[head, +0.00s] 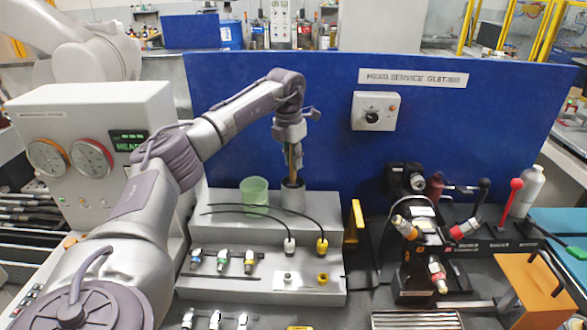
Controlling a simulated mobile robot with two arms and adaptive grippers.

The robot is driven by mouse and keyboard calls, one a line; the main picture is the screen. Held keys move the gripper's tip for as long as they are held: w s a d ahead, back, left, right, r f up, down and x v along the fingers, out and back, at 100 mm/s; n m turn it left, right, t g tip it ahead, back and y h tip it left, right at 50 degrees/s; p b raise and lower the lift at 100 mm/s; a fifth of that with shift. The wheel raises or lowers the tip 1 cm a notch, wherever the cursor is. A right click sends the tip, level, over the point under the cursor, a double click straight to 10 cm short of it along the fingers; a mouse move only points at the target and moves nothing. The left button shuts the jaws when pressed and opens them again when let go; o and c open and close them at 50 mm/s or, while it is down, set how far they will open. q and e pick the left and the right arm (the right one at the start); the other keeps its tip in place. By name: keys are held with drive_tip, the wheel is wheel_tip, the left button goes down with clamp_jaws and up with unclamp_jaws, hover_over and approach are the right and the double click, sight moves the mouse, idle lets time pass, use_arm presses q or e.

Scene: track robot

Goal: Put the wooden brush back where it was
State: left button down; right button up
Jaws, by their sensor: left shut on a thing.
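My left gripper (291,147) comes in from the left, points down and is shut on the wooden brush (293,158). The brush is thin, brown and roughly upright, partly hidden by the fingers. Its lower end is at the mouth of a grey cylindrical cup (293,197) on the upper step of the grey stand. I cannot tell how far the brush reaches into the cup. My right gripper is not in view.
A translucent green cup (254,192) stands just left of the grey cup. Two black cables with white and yellow ends lie across the grey stepped stand (222,287). A blue panel (345,160) rises behind. A black machine (415,245) and levers stand at right.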

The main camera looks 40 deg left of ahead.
sight(295, 183)
use_arm(q)
wheel_tip(295, 183, down, 3)
drive_tip(key=shift+f+p, duration=0.1)
drive_tip(key=shift+p, duration=0.5)
drive_tip(key=shift+f, duration=0.5)
drive_tip(key=c, duration=1.1)
unclamp_jaws()
drive_tip(key=shift+f, duration=0.15)
drive_tip(key=shift+o, duration=0.2)
